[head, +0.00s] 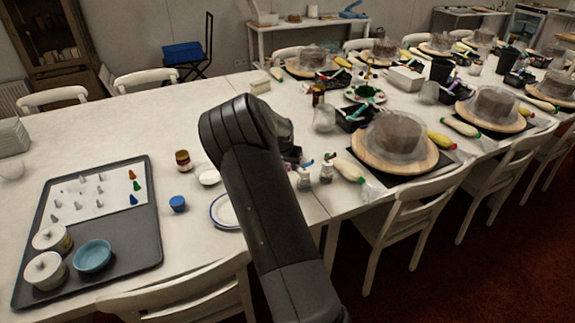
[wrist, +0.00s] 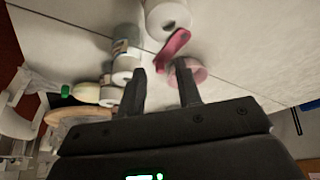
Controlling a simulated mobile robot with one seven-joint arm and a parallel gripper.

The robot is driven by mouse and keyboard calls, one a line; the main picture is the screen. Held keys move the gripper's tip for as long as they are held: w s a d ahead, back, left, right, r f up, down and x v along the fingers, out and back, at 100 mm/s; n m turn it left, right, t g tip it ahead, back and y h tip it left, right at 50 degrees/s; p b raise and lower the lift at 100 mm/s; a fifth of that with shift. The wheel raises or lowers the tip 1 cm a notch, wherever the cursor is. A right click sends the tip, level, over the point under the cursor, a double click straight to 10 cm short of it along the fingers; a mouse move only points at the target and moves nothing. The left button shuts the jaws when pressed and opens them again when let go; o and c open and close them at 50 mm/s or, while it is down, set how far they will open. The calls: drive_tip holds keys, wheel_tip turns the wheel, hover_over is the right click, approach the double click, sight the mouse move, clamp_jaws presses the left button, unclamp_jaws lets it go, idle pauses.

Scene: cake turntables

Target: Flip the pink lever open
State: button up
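The pink lever (wrist: 173,48) shows in the wrist view as a flat, slanted pink strip just ahead of my fingertips. A paler pink round part (wrist: 197,73) lies at its lower right, partly behind my right finger. A white cylinder (wrist: 167,16) stands just above the lever in the picture. My gripper (wrist: 160,68) is open, with its two dark fingers apart and nothing visibly held. The lever lies beyond the gap between the fingers; I cannot tell whether a finger touches it. In the head view my arm hides the gripper and the lever.
White-bodied bottles (wrist: 125,66) stand close left of my fingers in the wrist view. In the head view, small bottles (head: 304,179), a blue cup (head: 177,203) and a plate (head: 224,210) surround my arm.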

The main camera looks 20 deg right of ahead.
drive_tip(key=shift+c, duration=0.4)
clamp_jaws()
drive_tip(key=shift+w+n+t, duration=0.2)
drive_tip(key=shift+n+t, duration=0.1)
drive_tip(key=shift+n, duration=0.4)
drive_tip(key=shift+o, duration=0.4)
unclamp_jaws()
